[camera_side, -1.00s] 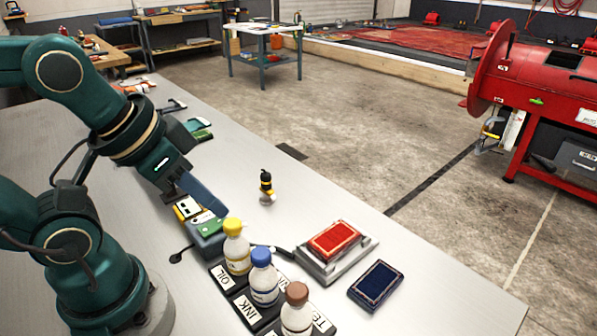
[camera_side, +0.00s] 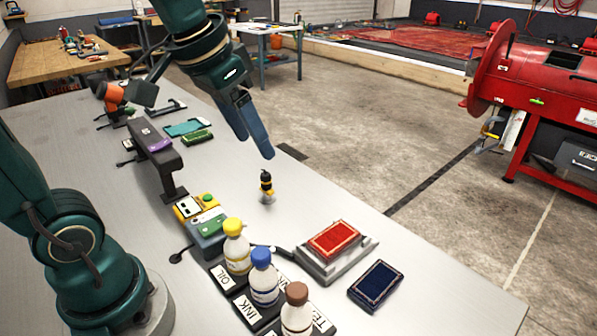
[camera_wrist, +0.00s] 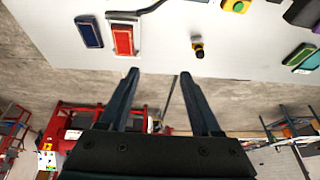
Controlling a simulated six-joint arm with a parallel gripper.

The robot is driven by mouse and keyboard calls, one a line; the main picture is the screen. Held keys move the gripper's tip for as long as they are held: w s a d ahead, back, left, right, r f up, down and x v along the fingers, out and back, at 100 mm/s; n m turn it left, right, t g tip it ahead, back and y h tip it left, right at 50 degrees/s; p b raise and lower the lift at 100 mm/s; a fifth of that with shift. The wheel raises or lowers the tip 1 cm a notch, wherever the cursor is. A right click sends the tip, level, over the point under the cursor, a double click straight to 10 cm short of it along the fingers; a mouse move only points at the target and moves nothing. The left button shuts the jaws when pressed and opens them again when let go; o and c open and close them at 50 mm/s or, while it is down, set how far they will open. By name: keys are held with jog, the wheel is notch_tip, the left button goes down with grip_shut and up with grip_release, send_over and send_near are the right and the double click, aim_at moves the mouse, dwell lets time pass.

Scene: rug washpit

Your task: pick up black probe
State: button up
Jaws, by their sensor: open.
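The black probe (camera_side: 266,182), a small upright black piece with a yellow band, stands on a pale round base on the metal bench. It also shows in the wrist view (camera_wrist: 198,46), upper right of centre. My gripper (camera_side: 256,147) is open and empty, held in the air above and beyond the probe in the side view. In the wrist view my open gripper (camera_wrist: 159,73) has its two fingers spread, with the probe beyond the right fingertip and apart from it. Nothing hides the probe.
A red pad on a grey stand (camera_side: 334,240), a blue pad (camera_side: 377,285) and several capped bottles (camera_side: 263,277) stand nearby. A dark raised stand with a purple item (camera_side: 158,146) and a yellow-green control box (camera_side: 208,228) lie left. The bench right around the probe is clear.

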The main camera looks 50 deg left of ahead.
jog(key=w+a+f+n+g, duration=0.1)
jog(key=w+a+f+g, duration=0.1)
jog(key=w+a+f, duration=0.35)
jog(key=n+g, duration=0.1)
jog(key=g, duration=0.1)
send_over(266, 173)
jog(key=d, duration=0.2)
notch_tip(266, 173, down, 4)
jog(key=shift+n+g, duration=0.3)
jog(key=shift+n, duration=0.1)
jog(key=f, duration=0.1)
jog(key=a+f, duration=0.1)
jog(key=f, duration=0.2)
jog(key=shift+a, duration=0.4)
jog(key=shift+f, duration=2.4)
jog(key=shift+c, duration=0.3)
grip_shut()
